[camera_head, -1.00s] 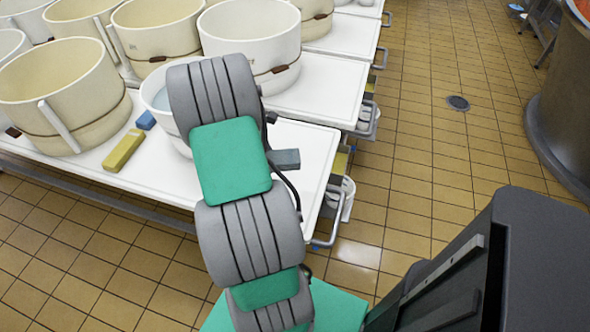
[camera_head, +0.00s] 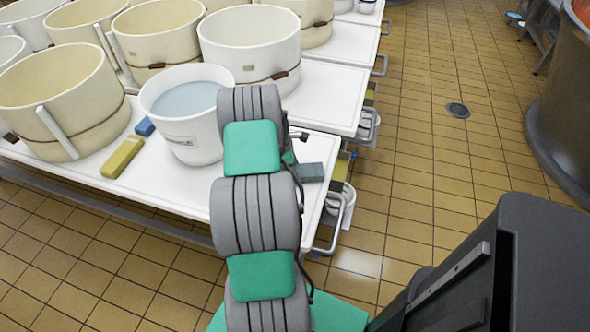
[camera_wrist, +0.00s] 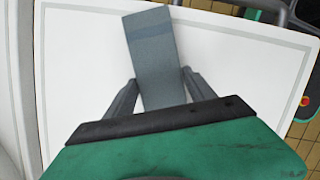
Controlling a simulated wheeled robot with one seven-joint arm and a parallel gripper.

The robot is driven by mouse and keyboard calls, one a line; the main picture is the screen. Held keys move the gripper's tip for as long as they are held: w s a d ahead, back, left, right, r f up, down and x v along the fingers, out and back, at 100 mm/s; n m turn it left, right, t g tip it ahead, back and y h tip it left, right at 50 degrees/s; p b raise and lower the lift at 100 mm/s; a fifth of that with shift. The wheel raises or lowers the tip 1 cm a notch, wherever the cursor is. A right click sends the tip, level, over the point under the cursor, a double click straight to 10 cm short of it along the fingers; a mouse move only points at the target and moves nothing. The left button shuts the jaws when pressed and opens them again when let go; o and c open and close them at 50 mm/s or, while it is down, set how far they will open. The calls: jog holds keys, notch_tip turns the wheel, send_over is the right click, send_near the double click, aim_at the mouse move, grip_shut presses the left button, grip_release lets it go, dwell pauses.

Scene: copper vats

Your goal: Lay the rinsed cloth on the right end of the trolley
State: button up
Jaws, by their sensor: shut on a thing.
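The cloth (camera_head: 311,172) is a flat blue-grey strip that sticks out to the right of my arm in the head view, over the right end of the white trolley top (camera_head: 314,211). In the wrist view the cloth (camera_wrist: 153,48) lies between the two grey fingers of my gripper (camera_wrist: 158,80), which is shut on it. The bare trolley top (camera_wrist: 240,65) fills most of that view behind the cloth. I cannot tell whether the cloth touches the top. In the head view my arm hides the gripper's fingers.
A white bucket of water (camera_head: 183,138) stands left of my arm. A yellow block (camera_head: 122,157) and a blue block (camera_head: 145,126) lie beside it. Several cream vats (camera_head: 62,100) fill the left. A rail handle (camera_head: 333,225) edges the trolley's right end. Tiled floor lies beyond.

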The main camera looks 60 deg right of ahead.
jog(key=shift+f, duration=0.1)
jog(key=o, duration=1.6)
